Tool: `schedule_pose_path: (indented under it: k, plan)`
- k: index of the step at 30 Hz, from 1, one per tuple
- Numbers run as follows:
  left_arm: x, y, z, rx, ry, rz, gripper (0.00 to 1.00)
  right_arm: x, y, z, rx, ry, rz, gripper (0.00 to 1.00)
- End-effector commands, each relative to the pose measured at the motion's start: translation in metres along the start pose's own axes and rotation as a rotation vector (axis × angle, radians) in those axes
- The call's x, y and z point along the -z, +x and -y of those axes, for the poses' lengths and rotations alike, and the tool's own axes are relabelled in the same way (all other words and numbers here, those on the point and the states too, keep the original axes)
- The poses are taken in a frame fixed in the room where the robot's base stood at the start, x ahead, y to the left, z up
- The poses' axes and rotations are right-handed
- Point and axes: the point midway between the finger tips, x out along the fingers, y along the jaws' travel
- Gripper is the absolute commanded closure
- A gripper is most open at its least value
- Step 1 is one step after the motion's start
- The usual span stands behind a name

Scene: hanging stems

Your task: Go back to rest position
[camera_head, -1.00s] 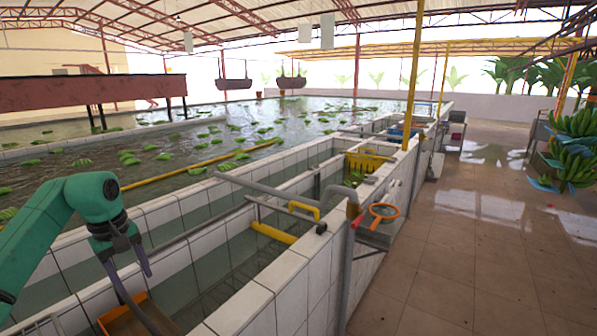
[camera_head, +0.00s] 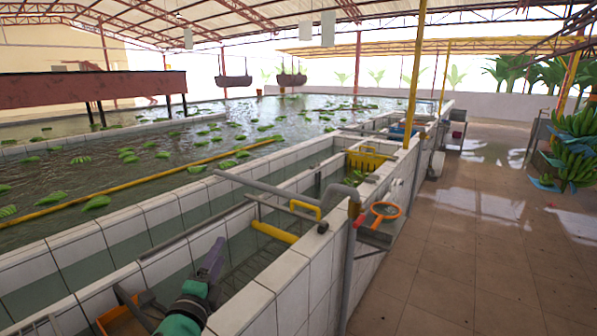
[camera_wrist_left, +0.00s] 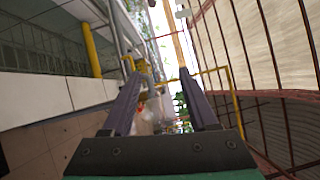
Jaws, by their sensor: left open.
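My left gripper (camera_head: 168,268) is low at the left of the head view, over the white-tiled trough wall, with its green wrist at the bottom edge. Its two dark fingers are spread apart with nothing between them. The left wrist view shows the same open fingers (camera_wrist_left: 160,76) from behind, pointing across the hall, with the picture tilted. My right gripper is not in view.
A tiled wall (camera_head: 290,290) and grey pipe (camera_head: 275,189) run near my left arm. An orange-rimmed bin (camera_head: 122,320) is under the gripper. An orange ring (camera_head: 385,211) sits by the wall. Hanging green bananas (camera_head: 575,150) are at right. The tiled floor (camera_head: 450,260) is clear.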

Motion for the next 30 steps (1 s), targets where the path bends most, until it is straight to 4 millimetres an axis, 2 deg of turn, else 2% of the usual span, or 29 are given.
schedule_pose_path:
  k: [1,3,6,9,12,15,20,21,26,30]
  plan:
    - [-0.015,-0.020,-0.037,-0.138,-0.220,0.084,0.41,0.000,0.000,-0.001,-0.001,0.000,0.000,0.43]
    - [-0.029,-0.053,-0.088,-0.327,-0.502,0.212,0.41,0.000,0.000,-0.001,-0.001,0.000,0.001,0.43]
    - [-0.032,-0.102,-0.141,-0.541,-0.786,0.368,0.41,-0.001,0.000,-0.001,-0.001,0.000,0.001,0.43]
    - [-0.027,-0.146,-0.176,-0.706,-0.978,0.498,0.41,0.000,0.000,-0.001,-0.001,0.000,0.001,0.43]
    - [-0.019,-0.187,-0.199,-0.844,-1.120,0.615,0.41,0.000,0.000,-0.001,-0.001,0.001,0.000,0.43]
    - [-0.010,-0.225,-0.214,-0.966,-1.229,0.723,0.41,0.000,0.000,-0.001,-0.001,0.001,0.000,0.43]
    - [0.006,-0.283,-0.227,-1.144,-1.364,0.891,0.41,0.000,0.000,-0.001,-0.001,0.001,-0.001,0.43]
    - [0.011,-0.290,-0.237,-1.172,-1.377,0.918,0.41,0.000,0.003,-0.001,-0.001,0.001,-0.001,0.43]
    - [0.021,-0.284,-0.304,-1.188,-1.358,0.924,0.41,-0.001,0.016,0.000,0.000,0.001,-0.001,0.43]
    - [0.033,-0.288,-0.367,-1.210,-1.344,0.935,0.41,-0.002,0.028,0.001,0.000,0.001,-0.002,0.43]
